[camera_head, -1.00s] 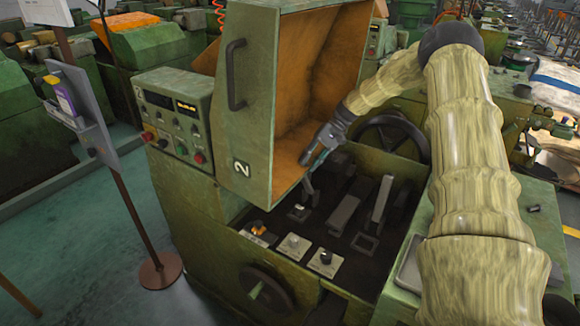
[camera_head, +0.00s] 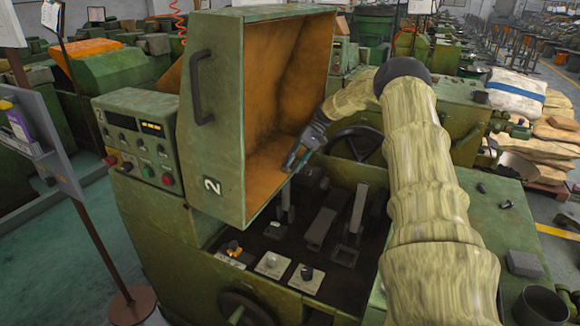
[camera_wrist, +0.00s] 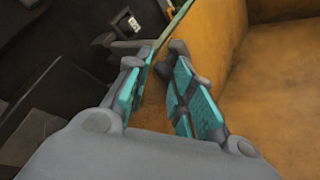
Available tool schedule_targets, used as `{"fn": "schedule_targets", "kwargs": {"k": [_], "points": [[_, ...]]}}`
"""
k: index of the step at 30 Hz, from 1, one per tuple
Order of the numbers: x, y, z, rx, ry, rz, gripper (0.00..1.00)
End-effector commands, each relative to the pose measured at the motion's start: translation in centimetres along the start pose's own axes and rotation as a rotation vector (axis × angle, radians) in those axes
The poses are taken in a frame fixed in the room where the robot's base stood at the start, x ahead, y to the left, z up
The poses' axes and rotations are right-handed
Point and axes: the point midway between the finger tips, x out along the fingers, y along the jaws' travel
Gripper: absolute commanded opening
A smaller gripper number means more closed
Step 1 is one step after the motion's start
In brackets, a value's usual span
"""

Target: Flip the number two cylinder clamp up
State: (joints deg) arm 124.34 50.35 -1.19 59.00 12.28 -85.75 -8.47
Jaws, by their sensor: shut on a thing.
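The green machine (camera_head: 175,235) carries a "2" on its raised cover (camera_head: 215,125). In its open bay several grey clamp levers show. The left lever (camera_head: 285,205) stands upright below my gripper. The middle lever (camera_head: 320,228) lies low and slanted, and the right lever (camera_head: 357,210) stands up. My gripper (camera_head: 289,165) is at the cover's lower opening, by the top of the left lever. In the wrist view, its teal-padded fingers (camera_wrist: 158,72) are close together beside a grey-green bar (camera_wrist: 140,43). The grip contact is mostly hidden.
The cover's orange inside (camera_wrist: 260,90) is close to my fingers. A handwheel (camera_head: 355,143) stands behind the bay. Knobs (camera_head: 272,262) line its front edge, and a control box (camera_head: 138,135) is at left.

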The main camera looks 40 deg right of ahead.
Motion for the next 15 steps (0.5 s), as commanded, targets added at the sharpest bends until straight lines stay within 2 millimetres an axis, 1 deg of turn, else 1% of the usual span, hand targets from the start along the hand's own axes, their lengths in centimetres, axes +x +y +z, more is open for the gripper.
{"fn": "schedule_targets", "kwargs": {"k": [1,13,14,15], "points": [[0.76,1.66,-0.19,0.015,-0.003,0.013,0.0],[0.7,2.03,-0.13,0.017,-0.003,0.013,0.0],[0.71,2.03,-0.13,0.017,-0.003,0.013,0.26],[0.72,2.01,-0.14,0.017,-0.003,0.012,0.33]]}}
